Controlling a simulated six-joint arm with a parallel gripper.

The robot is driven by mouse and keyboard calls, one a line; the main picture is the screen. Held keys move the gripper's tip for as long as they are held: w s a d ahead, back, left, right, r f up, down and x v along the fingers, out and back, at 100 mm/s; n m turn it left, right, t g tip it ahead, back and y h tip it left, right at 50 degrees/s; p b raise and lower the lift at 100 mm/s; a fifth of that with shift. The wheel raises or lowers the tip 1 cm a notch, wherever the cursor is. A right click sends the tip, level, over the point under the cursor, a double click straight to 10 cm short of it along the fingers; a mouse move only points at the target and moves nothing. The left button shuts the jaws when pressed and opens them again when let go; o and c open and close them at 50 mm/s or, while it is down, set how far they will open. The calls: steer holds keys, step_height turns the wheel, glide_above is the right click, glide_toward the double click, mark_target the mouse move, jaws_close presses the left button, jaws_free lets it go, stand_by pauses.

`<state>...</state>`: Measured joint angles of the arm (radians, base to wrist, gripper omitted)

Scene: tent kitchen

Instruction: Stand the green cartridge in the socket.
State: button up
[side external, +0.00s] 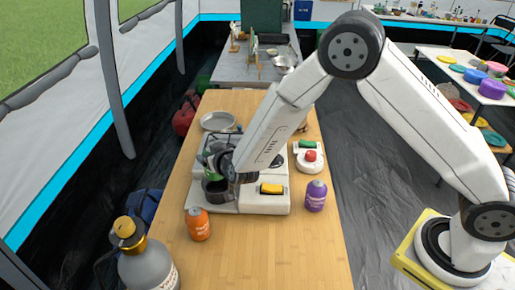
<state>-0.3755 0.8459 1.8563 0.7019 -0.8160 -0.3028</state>
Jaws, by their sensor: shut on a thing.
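My gripper (226,172) is at the left part of the white stove, its fingers partly hidden by my own wrist. It is shut on the green cartridge (210,171), of which only a small green part shows. A dark round cup-like holder (215,190), which looks like the socket, is just below the cartridge at the stove's left side. I cannot tell whether the cartridge is inside it, touching it or above it.
An orange cartridge (198,224) stands in front of the stove (245,206), a purple one (315,196) to its right. A yellow piece (271,188) is on the stove's front. A red-knobbed white device (310,158) and a metal pan (218,121) are behind.

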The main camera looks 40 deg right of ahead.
mark_target(215, 175)
steer(key=shift+f, duration=2.05)
steer(key=shift+f, duration=1.75)
steer(key=shift+f, duration=0.15)
steer(key=o, duration=1.2)
steer(key=v, duration=1.2)
